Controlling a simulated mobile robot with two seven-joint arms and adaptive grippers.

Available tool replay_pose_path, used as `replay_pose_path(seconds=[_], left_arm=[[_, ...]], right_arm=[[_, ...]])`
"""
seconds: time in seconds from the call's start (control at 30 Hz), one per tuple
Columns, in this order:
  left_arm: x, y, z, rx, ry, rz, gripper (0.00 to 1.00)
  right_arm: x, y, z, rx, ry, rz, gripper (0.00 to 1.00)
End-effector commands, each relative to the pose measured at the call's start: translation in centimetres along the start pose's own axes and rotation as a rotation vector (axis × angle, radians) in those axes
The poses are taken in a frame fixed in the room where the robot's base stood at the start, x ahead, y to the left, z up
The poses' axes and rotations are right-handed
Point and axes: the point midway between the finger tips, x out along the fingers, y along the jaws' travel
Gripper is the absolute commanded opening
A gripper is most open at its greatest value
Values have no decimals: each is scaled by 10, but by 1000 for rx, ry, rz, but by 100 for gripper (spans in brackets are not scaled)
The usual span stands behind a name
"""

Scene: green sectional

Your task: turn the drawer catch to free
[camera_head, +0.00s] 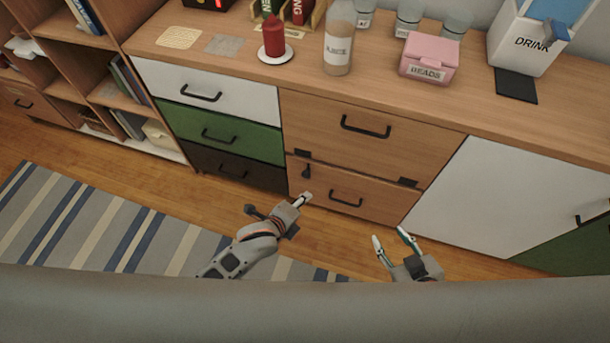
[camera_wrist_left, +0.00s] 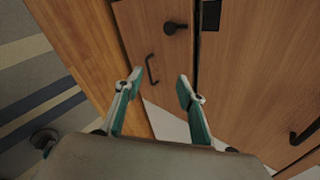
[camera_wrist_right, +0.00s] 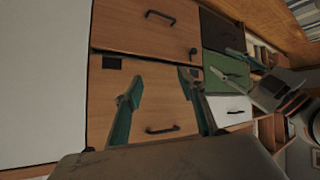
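The drawer catch (camera_head: 306,173) is a small black knob with a short lever. It sits at the upper left of the lower brown drawer (camera_head: 330,207). In the left wrist view the catch (camera_wrist_left: 172,27) has its lever toward the seam with the upper brown front (camera_head: 380,135). My left gripper (camera_head: 304,198) is just below and in front of the catch, apart from it. The left wrist view shows its fingers (camera_wrist_left: 160,79) open and empty. My right gripper (camera_head: 391,236) is open and empty, low in front of the drawer's right end. The right wrist view also shows the catch (camera_wrist_right: 193,51).
The lower drawer has a black bar handle (camera_head: 346,198). White (camera_head: 240,90), green (camera_head: 220,132) and dark (camera_head: 225,165) drawers stand left, a white door (camera_head: 480,195) right. A candle (camera_head: 273,38), bottle (camera_head: 340,40) and pink box (camera_head: 430,58) stand on the top. Floor in front is clear.

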Motion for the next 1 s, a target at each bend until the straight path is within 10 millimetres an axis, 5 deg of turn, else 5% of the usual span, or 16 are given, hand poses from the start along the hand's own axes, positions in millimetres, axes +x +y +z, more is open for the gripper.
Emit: replay_pose_path(seconds=[0.03, 0.2, 0.4, 0.77, 1.0], left_arm=[[21, -1, 3, 179, -2, 17, 39], [65, -9, 25, 743, -22, 77, 39], [89, -17, 52, 1128, -43, 134, 39], [127, -9, 57, 1201, -40, 150, 39], [159, -7, 62, 1199, -40, 149, 39]], right_arm=[[4, 0, 7, -3, -5, 1, 40], [8, 0, 14, -13, -11, 3, 40], [9, -1, 19, -20, -19, 3, 40], [13, -9, 41, -17, -43, -10, 40], [21, -10, 25, -26, -3, -19, 40]])
